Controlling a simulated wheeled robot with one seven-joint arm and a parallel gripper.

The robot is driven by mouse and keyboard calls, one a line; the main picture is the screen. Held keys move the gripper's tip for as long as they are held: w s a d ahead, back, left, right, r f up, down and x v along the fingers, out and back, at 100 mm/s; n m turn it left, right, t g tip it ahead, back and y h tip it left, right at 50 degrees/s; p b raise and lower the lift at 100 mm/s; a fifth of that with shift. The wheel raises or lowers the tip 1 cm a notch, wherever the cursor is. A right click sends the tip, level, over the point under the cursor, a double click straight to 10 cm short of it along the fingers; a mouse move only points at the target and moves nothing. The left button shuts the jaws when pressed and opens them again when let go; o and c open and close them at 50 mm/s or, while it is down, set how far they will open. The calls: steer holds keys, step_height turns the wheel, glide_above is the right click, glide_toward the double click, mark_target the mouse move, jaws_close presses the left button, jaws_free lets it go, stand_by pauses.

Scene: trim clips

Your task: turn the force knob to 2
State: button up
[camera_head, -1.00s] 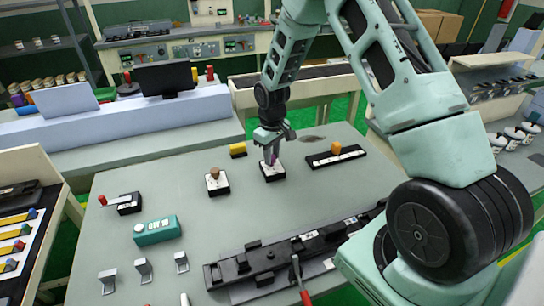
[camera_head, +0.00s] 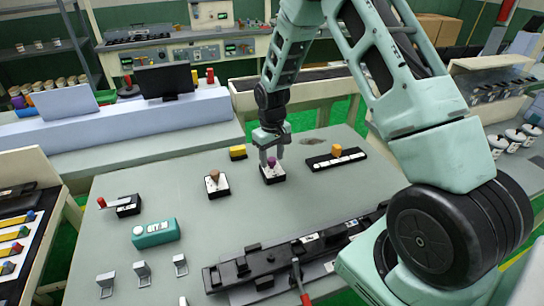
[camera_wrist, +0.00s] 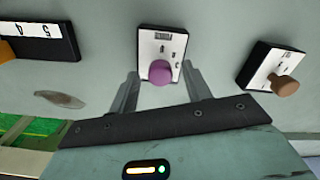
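The purple knob (camera_head: 271,161) sits on a small black box with a white marked plate, near the far middle of the bench. In the wrist view the purple knob (camera_wrist: 160,72) lies between my fingers, with a gap on each side. My gripper (camera_head: 272,157) points down over it, open and empty. A brown knob (camera_head: 213,175) on a similar box stands to the left; in the wrist view this brown knob (camera_wrist: 285,86) is at the right. The plates' lettering and the knob settings are too small to read, so I cannot tell which is the force knob.
A black strip with an orange slider (camera_head: 336,149) lies to the right. A black rail fixture (camera_head: 285,262) spans the near side. The middle of the bench is clear.

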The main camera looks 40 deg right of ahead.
mark_target(272, 159)
step_height(272, 159, up, 17)
steer(key=b, duration=0.3)
steer(key=shift+r, duration=0.2)
steer(key=shift+a, duration=0.1)
stand_by(0.6)
steer(key=s+a+n, duration=0.2)
steer(key=s+a, duration=0.3)
steer(key=a, duration=0.4)
steer(key=s+a+n, duration=0.1)
steer(key=s+a, duration=0.5)
steer(key=a, duration=0.3)
steer(key=s+a+f+n, duration=0.1)
steer(key=s+a, duration=0.3)
steer(key=s, duration=0.6)
steer(key=s+a+n, duration=0.3)
steer(key=s+a, duration=0.1)
steer(key=s, duration=0.6)
steer(key=shift+f+y, duration=0.3)
steer(key=shift+f, duration=0.1)
